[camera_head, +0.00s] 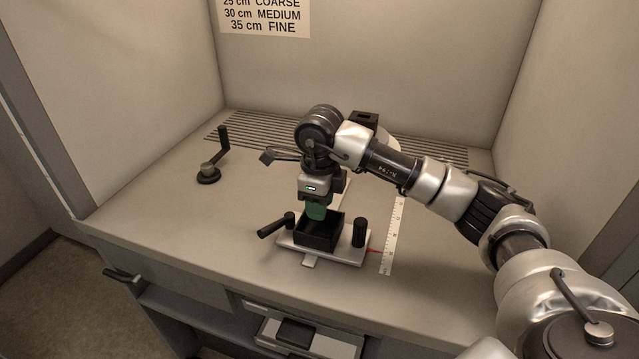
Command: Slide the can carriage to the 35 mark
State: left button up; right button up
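The can carriage (350,256) is a pale plate on the bench, bearing an open black box (318,238), a black knob (360,232) at its right and a black-handled lever (271,229) at its left. A thin red pointer (374,251) reaches from its right side to the white ruler strip (397,228), near the ruler's close end. The ruler's numbers are too small to read. My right gripper (315,203) points down over the box. My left gripper is out of view.
A black crank handle (209,172) stands at the bench's left. A slotted grille (250,127) runs along the back, below a wall sign (265,18) reading 25 cm COARSE, 30 cm MEDIUM, 35 cm FINE. Walls close three sides. The bench between crank and carriage is clear.

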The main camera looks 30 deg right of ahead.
jog(key=shift+f, duration=0.9)
grip_shut()
